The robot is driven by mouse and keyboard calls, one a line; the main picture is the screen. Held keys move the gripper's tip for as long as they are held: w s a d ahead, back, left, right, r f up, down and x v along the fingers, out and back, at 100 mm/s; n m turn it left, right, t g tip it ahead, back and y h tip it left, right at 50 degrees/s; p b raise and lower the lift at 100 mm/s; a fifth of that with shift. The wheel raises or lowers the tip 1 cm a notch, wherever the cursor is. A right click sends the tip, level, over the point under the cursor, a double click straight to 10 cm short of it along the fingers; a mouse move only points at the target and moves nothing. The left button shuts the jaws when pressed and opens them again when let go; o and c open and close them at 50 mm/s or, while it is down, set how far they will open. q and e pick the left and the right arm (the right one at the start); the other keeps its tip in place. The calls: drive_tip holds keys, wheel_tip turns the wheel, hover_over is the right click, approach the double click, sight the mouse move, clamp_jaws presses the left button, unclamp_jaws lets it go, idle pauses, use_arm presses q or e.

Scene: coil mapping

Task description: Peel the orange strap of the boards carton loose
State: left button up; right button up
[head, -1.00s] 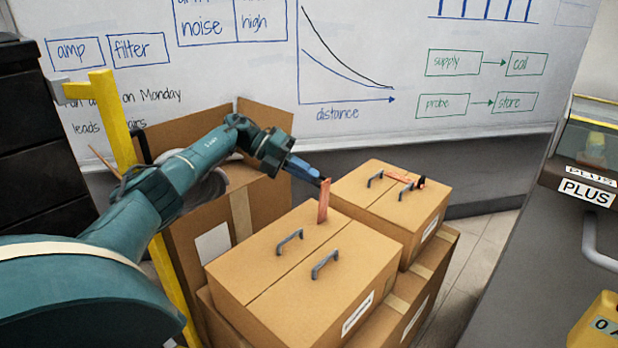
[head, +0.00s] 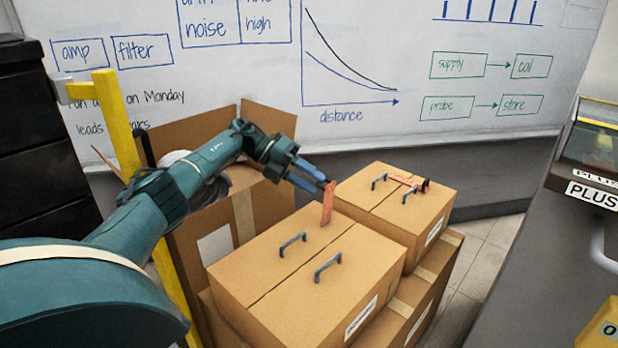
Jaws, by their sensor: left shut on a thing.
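An orange strap (head: 327,207) stands up from the far part of the top of the front carton (head: 272,290). Its lower end meets the lid near the seam. My left gripper (head: 324,184) is shut on the upper end of this strap, just above the lid. A second carton (head: 420,228) stands behind to the right, with another orange strap (head: 404,179) lying flat on its top beside a small dark part. The carton labels are too small to read. My right gripper is out of view.
Each carton top has two grey handles, such as this one (head: 328,266) on the front carton. The cartons rest on others. A tall open box (head: 262,215) and a yellow post (head: 118,125) stand left, a whiteboard (head: 420,70) behind, a grey counter (head: 530,270) right.

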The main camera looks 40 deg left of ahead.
use_arm(q)
drive_tip(key=shift+s+f, duration=0.15)
drive_tip(key=shift+f, duration=0.25)
drive_tip(key=v, duration=0.7)
drive_tip(key=shift+a+r+p, duration=0.2)
drive_tip(key=shift+r+p, duration=0.15)
drive_tip(key=shift+r, duration=0.15)
drive_tip(key=shift+d, duration=0.1)
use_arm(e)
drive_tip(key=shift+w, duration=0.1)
